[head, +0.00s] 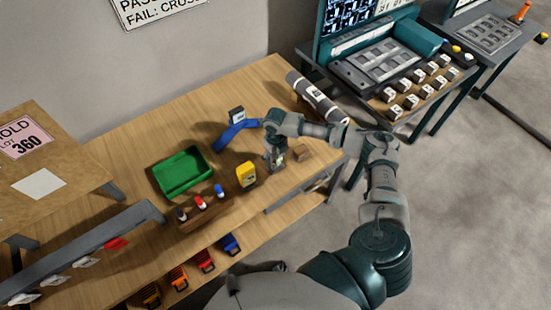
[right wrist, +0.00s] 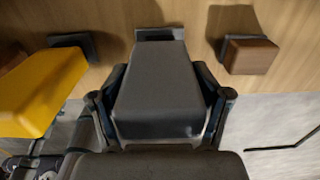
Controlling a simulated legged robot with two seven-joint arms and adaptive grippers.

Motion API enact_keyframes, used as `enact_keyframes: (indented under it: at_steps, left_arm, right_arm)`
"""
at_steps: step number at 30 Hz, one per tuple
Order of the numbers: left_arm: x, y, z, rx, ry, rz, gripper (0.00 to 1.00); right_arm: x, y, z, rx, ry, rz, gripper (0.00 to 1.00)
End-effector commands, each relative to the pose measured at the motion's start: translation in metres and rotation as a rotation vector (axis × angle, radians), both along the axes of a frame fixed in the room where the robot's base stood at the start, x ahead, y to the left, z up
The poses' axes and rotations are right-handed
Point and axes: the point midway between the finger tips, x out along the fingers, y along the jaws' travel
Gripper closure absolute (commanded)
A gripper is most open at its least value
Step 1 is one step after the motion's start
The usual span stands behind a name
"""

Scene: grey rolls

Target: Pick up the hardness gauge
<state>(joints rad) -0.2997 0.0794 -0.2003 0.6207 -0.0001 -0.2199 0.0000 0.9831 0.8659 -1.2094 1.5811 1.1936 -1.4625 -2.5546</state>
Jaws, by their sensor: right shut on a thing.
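My right gripper (head: 274,155) reaches down over the wooden workbench, just right of a yellow device. In the right wrist view, the right gripper (right wrist: 160,105) is shut on a dark grey, boxy body, which I take to be the hardness gauge (right wrist: 155,75). Its fingers press on both sides of it. The wood surface shows behind it, and I cannot tell whether it still touches the bench. In the head view it is small and mostly hidden by the gripper. My left gripper is in neither view.
The yellow device (head: 246,174) stands close to the left, and a small brown block (head: 302,152) to the right. A green bin (head: 183,173), a rack with coloured-capped items (head: 202,207) and a blue stand (head: 236,133) are nearby. A grey roll (head: 314,94) lies behind.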

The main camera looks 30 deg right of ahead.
Motion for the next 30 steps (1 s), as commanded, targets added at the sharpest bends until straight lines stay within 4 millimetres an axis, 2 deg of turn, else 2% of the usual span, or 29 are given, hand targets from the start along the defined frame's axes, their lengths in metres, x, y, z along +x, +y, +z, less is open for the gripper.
enact_keyframes:
  at_steps: [5, 10, 12, 14, 17, 23, 30]
  left_arm:
    - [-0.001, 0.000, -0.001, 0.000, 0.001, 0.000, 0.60]
    - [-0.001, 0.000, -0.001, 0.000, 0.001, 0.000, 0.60]
    - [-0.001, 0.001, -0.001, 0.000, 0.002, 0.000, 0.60]
    - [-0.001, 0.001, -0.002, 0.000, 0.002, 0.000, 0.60]
    - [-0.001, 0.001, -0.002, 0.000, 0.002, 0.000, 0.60]
    - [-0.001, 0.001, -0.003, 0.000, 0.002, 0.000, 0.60]
    - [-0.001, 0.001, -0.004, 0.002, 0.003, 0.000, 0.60]
  right_arm:
    - [-0.003, -0.001, -0.004, -0.004, 0.009, 0.001, 0.74]
    - [-0.003, -0.001, 0.003, -0.004, 0.009, 0.001, 0.74]
    - [-0.002, -0.001, 0.010, -0.003, 0.007, 0.000, 0.93]
    - [-0.002, -0.001, 0.018, -0.002, 0.006, 0.000, 1.00]
    - [-0.002, -0.001, 0.034, -0.002, 0.002, 0.000, 1.00]
    - [-0.042, 0.021, 0.038, -0.001, 0.005, 0.006, 1.00]
    - [-0.102, 0.051, 0.044, -0.001, 0.003, 0.005, 1.00]
